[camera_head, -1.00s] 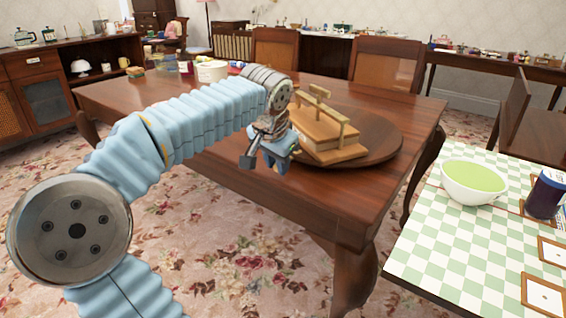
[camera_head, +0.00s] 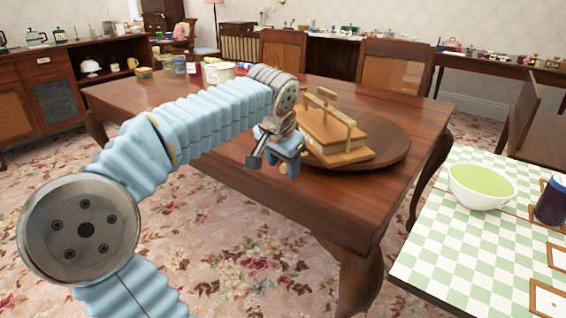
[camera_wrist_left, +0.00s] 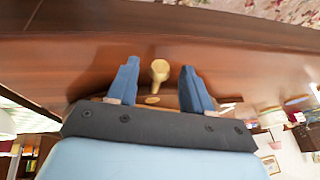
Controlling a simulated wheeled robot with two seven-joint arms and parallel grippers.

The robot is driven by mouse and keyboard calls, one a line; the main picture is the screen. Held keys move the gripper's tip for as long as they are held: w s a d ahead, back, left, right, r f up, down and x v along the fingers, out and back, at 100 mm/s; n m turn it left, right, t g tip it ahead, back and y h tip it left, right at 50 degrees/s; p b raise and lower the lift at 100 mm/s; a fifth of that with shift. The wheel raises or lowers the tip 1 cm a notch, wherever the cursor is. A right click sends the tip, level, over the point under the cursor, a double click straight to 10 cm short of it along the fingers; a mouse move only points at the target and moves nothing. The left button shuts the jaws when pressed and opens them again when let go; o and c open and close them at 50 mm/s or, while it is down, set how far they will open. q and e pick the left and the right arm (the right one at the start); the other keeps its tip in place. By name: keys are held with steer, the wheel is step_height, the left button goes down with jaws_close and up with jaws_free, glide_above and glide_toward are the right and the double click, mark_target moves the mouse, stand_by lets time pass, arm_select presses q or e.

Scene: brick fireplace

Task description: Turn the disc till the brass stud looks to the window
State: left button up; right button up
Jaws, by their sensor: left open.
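The dark wooden disc (camera_head: 394,150) lies flat on the table, with a wooden block with brass-coloured bars (camera_head: 337,140) on top. My left gripper (camera_head: 279,161) is at the disc's left near edge, pointing down. In the left wrist view, the brass stud (camera_wrist_left: 159,71) stands between the two open blue fingers (camera_wrist_left: 158,88), with a visible gap on each side. In the head view a small brass-coloured bit (camera_head: 283,168) shows by the fingers, and the gripper hides most of it. My right gripper does not show.
The wooden table (camera_head: 250,190) has bare room in front of the disc. Jars and a white tub (camera_head: 218,72) stand at its back left. Chairs (camera_head: 392,75) stand behind it. A checkered table (camera_head: 460,255) with a green-filled bowl (camera_head: 482,186) is at the right.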

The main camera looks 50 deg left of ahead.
arm_select(q)
steer(key=p+v, duration=0.2)
steer(key=v, duration=1.1)
steer(key=shift+s+r, duration=0.15)
steer(key=shift+r, duration=0.1)
